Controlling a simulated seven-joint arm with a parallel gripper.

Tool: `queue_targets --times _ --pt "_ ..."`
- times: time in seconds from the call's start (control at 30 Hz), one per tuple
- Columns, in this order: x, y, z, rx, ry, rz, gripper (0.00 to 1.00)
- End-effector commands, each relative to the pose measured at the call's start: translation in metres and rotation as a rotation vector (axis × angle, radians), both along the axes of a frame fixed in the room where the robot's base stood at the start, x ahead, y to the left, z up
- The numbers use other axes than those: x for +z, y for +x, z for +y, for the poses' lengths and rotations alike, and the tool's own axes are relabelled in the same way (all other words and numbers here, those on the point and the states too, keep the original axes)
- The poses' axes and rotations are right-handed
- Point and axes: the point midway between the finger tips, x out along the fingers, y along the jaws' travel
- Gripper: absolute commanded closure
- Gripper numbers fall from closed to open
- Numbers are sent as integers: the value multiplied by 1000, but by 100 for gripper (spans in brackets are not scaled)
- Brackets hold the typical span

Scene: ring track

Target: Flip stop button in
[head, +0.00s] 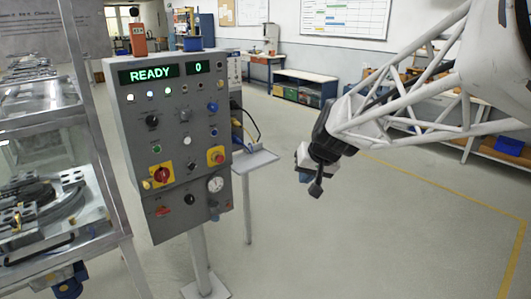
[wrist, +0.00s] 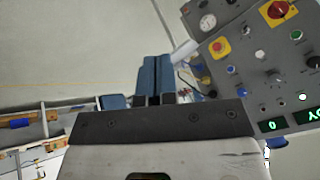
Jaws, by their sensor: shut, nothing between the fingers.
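The grey control panel (head: 134,112) stands on a post at the left in the head view, its display reading READY and 0. On it, a round red button on a yellow plate (head: 216,156) sits at the right, and a larger red knob on a yellow plate (head: 162,174) sits at the lower left. In the wrist view the panel appears upside down at the right, with the red button (wrist: 219,46) and the red knob (wrist: 276,11). My gripper (head: 316,188) is shut and empty, in the air to the right of the panel, apart from it. Its blue-grey fingers (wrist: 154,65) are together.
A small shelf (head: 254,160) juts out at the panel's right side, between panel and gripper. A glass-walled machine (head: 60,135) stands left of the panel. A white gauge (head: 215,184) is below the red button. The floor (head: 330,250) under my gripper is clear.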

Motion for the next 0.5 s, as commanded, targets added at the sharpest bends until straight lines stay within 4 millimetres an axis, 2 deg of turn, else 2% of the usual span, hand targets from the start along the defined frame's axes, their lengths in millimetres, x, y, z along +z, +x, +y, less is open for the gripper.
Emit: queue_targets --times 0.1,0.5 --pt "-7 31 20 7 24 -15 100" --pt "-39 125 84 12 95 -72 100"
